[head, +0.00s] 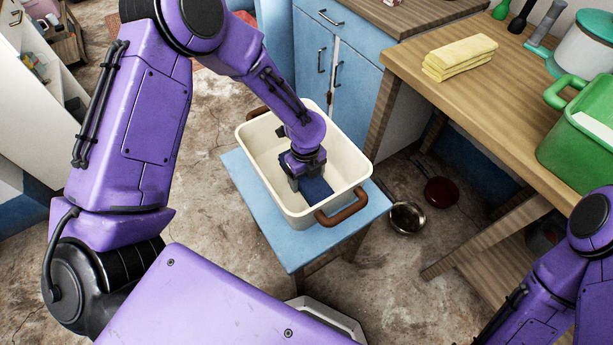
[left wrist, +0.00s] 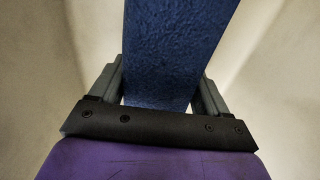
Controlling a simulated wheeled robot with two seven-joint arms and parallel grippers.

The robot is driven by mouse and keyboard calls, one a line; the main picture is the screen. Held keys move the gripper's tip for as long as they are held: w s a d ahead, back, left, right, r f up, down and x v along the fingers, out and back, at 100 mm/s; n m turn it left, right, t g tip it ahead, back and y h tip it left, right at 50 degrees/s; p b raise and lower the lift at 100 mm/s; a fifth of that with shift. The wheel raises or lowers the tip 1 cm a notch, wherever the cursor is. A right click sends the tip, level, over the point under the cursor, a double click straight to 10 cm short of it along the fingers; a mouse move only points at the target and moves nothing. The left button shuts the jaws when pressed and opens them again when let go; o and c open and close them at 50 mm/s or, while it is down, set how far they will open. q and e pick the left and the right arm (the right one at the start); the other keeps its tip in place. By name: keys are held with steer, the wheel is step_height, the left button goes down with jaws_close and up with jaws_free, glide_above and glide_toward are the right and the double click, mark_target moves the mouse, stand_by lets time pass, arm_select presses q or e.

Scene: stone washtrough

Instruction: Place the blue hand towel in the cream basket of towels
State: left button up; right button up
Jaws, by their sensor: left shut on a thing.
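The blue hand towel (head: 314,190) is inside the cream basket (head: 258,180), under my left gripper (head: 308,178). The left gripper reaches down into the basket and is shut on the towel. In the left wrist view the towel (left wrist: 175,50) runs up between the two fingers (left wrist: 162,88), with the basket's pale inside around it. The basket has brown handles and stands on a small light-blue table (head: 297,245). I see no other towels in the visible part of the basket; my arm hides some of it. My right gripper is out of view; only part of that arm shows at the lower right.
A wooden counter (head: 480,100) on the right holds folded yellow cloths (head: 460,56) and a green tub (head: 580,135). A metal bowl (head: 407,218) and a dark red round thing (head: 441,192) lie on the floor. Blue cabinets (head: 335,65) stand behind the basket.

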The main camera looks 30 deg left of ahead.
arm_select(q)
steer(key=shift+f, duration=0.1)
steer(key=o, duration=1.8)
step_height(320, 180, up, 12)
steer(key=p, duration=0.2)
steer(key=shift+a, duration=0.2)
steer(key=shift+w, duration=0.1)
